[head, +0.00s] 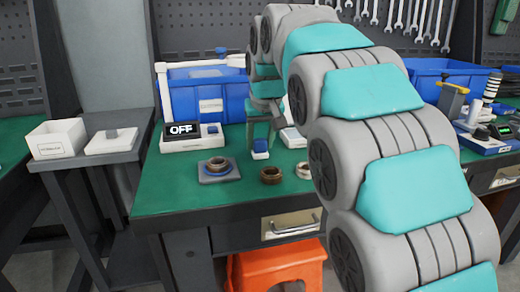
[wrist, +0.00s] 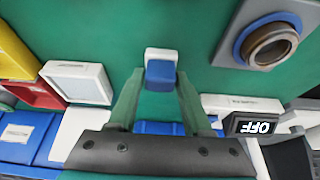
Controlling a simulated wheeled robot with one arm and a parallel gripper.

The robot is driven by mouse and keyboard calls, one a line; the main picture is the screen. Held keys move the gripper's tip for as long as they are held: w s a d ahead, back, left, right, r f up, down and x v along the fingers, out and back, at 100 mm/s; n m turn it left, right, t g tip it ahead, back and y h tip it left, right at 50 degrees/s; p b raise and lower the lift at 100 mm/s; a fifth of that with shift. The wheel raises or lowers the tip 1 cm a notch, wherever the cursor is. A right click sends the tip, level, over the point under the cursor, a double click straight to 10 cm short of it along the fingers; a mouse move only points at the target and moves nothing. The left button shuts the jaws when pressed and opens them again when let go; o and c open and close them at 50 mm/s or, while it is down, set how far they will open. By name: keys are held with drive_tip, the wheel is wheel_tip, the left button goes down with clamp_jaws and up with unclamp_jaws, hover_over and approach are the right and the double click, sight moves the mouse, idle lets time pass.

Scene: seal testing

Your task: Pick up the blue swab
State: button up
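A small blue block with a white part, which I take to be the blue swab (wrist: 160,71), lies on the green tabletop. In the wrist view it shows between and just beyond my fingertips. In the head view the swab (head: 260,146) is on the table below my gripper (head: 262,128). My gripper (wrist: 160,78) is open, with green fingers and green surface visible between them and the blue block. I cannot tell the exact height of the fingertips above it.
A grey pad with a metal ring (head: 217,167) and an OFF display (head: 183,130) are to the left. A blue bin (head: 207,95) stands behind. White boxes (head: 57,138) sit on a side stand.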

sight(260, 140)
clamp_jaws()
drive_tip(key=shift+r, duration=0.15)
idle(0.4)
drive_tip(key=shift+r, duration=1.55)
drive_tip(key=shift+s+r, duration=0.1)
drive_tip(key=shift+s, duration=0.05)
drive_tip(key=s+d, duration=0.1)
drive_tip(key=s, duration=0.4)
drive_tip(key=s+d+r+b, duration=0.1)
drive_tip(key=s+d, duration=0.1)
drive_tip(key=s, duration=0.3)
drive_tip(key=s+d+b, duration=0.1)
drive_tip(key=s, duration=0.4)
drive_tip(key=shift+d+r, duration=0.2)
drive_tip(key=shift+d, duration=0.2)
